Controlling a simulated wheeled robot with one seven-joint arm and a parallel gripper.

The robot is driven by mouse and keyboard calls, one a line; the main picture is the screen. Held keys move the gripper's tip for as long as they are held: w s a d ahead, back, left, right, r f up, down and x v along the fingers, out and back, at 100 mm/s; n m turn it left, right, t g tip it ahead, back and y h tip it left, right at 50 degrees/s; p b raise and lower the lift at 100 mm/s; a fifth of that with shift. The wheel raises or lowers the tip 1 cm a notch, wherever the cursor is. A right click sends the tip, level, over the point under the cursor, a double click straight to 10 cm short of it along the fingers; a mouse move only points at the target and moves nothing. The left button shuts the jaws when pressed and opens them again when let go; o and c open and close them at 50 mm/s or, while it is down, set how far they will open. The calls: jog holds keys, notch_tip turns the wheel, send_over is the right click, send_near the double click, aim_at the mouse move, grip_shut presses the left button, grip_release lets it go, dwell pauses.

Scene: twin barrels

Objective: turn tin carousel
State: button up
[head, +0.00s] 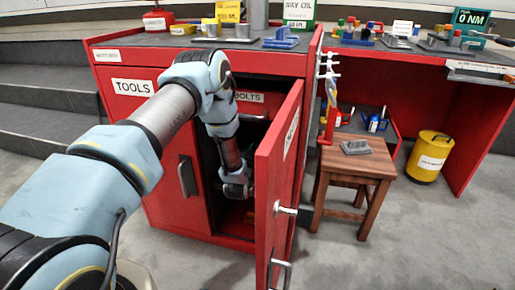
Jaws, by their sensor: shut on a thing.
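My gripper (236,190) is inside the open cabinet (232,243), low in the dark opening below a label reading BOLTS. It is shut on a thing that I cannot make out. My wrist and the shade hide its fingertips. I cannot make out the tin carousel; whatever stands deeper in the cabinet is mostly hidden by my arm and the open door. The red cabinet door (277,190) stands swung open toward me, just right of my gripper.
A closed door labelled TOOLS (150,150) is left of the opening. A wooden stool (357,172) with a grey item on top stands right of the open door. A yellow canister (430,157) is farther right. Grey floor is clear in front.

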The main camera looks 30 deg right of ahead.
grip_shut()
dwell(0.6)
jog(key=shift+w+a+m+g+h, duration=0.15)
jog(key=shift+m+g+h, duration=0.45)
jog(key=shift+g+h, duration=0.1)
jog(key=shift+w+m+g+h+b, duration=0.1)
jog(key=shift+m+g+h+b, duration=0.5)
jog(key=shift+m+g+h, duration=1.2)
jog(key=shift+g+y, duration=0.4)
jog(key=o, duration=1)
grip_release()
